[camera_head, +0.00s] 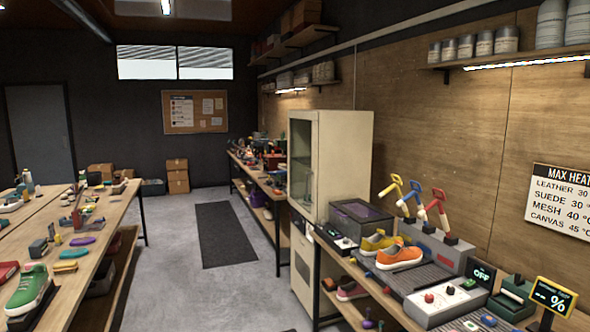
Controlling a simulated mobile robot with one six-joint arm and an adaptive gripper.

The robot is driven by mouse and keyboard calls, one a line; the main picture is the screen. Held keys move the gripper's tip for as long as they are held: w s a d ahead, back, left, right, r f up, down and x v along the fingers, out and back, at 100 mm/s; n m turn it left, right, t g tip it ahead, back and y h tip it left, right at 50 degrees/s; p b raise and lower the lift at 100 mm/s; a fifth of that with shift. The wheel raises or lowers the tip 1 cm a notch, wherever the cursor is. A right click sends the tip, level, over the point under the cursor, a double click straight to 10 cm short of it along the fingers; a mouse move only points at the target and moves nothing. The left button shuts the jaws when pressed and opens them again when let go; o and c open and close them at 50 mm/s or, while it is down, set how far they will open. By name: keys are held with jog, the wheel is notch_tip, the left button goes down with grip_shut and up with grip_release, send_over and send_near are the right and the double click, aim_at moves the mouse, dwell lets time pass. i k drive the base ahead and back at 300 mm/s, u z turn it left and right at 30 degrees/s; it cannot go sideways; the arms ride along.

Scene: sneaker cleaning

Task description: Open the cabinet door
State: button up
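A tall cream cabinet (346,150) stands against the right wall, between two workbenches. Its front faces left toward the aisle. The upper front has a door with a dark glass pane (301,150), which looks closed. Below it is a lower cream front panel (303,262), partly hidden by the near bench. Handles are too small to make out clearly. My gripper is not in view.
The right workbench (398,306) carries sneakers, a dark lidded box (361,216) and control boxes close to the cabinet. A left workbench (85,240) holds tools and a green shoe. The grey floor aisle with a dark mat (228,235) is clear between them.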

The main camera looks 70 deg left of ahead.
aim_at(312, 116)
jog(key=u, duration=2.4)
jog(key=i, duration=0.85)
jog(key=u, duration=0.55)
jog(key=i, duration=1.55)
jog(key=u, duration=0.1)
